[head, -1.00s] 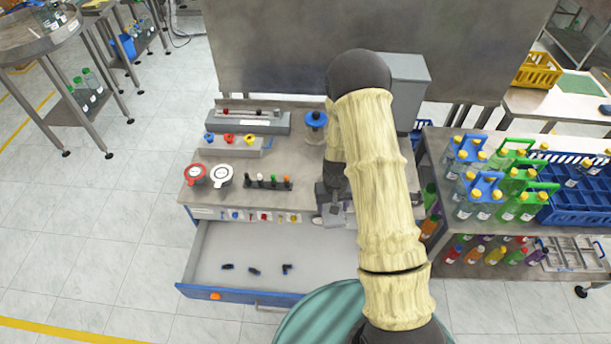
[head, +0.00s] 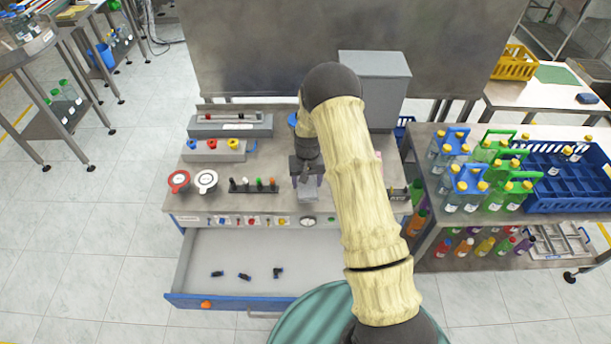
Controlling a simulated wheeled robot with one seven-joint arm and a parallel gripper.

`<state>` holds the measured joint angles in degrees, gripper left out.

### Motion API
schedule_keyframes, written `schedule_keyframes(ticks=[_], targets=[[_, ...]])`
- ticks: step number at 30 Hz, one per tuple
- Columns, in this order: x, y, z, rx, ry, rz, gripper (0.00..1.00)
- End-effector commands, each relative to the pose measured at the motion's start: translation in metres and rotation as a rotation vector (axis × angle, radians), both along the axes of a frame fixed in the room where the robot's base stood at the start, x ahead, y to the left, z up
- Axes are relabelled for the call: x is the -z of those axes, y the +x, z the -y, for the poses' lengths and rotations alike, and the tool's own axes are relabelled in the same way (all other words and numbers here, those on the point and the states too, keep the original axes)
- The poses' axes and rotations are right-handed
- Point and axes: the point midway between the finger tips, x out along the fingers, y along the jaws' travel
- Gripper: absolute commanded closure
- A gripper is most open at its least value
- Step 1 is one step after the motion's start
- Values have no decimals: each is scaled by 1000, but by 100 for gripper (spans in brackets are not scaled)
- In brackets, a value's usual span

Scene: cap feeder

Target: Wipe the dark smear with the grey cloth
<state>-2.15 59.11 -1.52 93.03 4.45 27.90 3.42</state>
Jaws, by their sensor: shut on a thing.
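My gripper (head: 307,177) points down over the middle of the steel bench top (head: 225,205), to the right of the row of small coloured caps. It is shut on the grey cloth (head: 309,190), a small pale grey patch below the fingers. The cloth is at or close to the bench surface; I cannot tell whether it touches. I cannot make out the dark smear; the cloth, gripper or arm may cover it.
A black strip with small caps (head: 254,186) stands just left of my gripper. Red and white round lids (head: 205,181) lie farther left. The open drawer (head: 220,250) below holds several dark pieces.

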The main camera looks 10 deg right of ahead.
Motion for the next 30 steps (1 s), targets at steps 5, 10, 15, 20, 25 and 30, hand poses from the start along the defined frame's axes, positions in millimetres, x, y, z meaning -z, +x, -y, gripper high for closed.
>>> schedule_keyframes(ticks=[5,10,15,20,25,30], targets=[[-4,22,0,32,-13,1,57],[-5,23,0,35,-14,-1,57],[-5,23,0,35,-14,-1,57],[2,23,0,35,-14,-1,57],[17,23,0,34,-14,-2,57],[32,23,0,34,-14,-2,57]])
